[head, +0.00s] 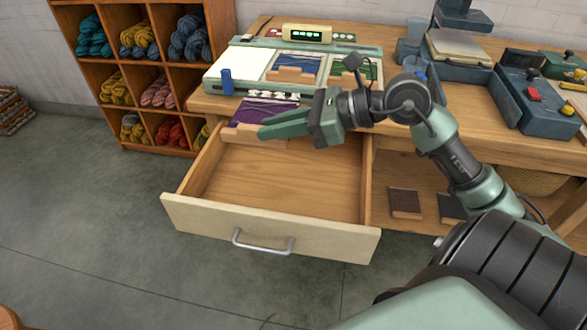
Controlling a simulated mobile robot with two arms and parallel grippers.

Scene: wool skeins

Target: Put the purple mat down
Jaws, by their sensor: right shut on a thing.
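The purple mat (262,111) is a small patterned purple piece with a pale wooden strip along its near edge. It shows at the front edge of the table, above the back of the open drawer. My right gripper (267,131) reaches in from the right and is shut on the mat at its wooden strip. The fingers cover part of the strip and the mat's near right side. I cannot tell whether the mat touches the table or is held just above it. My left gripper is not in view.
The wooden drawer (270,180) stands pulled out and empty below my right gripper. A pale panel (235,65) on the table holds blue and green mats. A shelf (150,85) of wool skeins stands at the left. Scales and boxes fill the table's right side.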

